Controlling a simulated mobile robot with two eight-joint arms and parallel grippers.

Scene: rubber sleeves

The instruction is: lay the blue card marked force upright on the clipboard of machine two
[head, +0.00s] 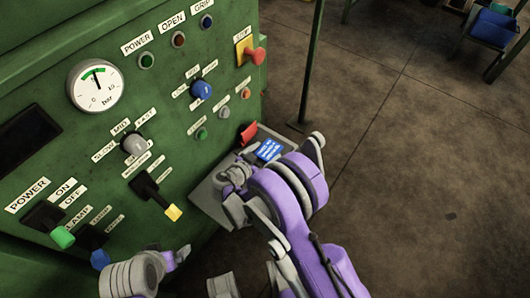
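A blue card (269,150) with white print, too small to read, shows on or just above a dark grey plate (207,197) that juts from the green machine and looks like the clipboard. My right gripper (236,177) is over this plate, left of and nearer than the card. Its fingers are small and partly covered by my purple wrist, so I cannot tell whether they are open or touch the card. My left arm's grey and purple end (150,272) shows at the bottom left, with its fingers not clear.
The green machine panel (110,180) fills the left, with a gauge (96,85), knobs and levers. A red piece (249,132) sits at the plate's far edge. A green post (311,70) stands behind. A blue bin (494,27) is at top right. The floor on the right is clear.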

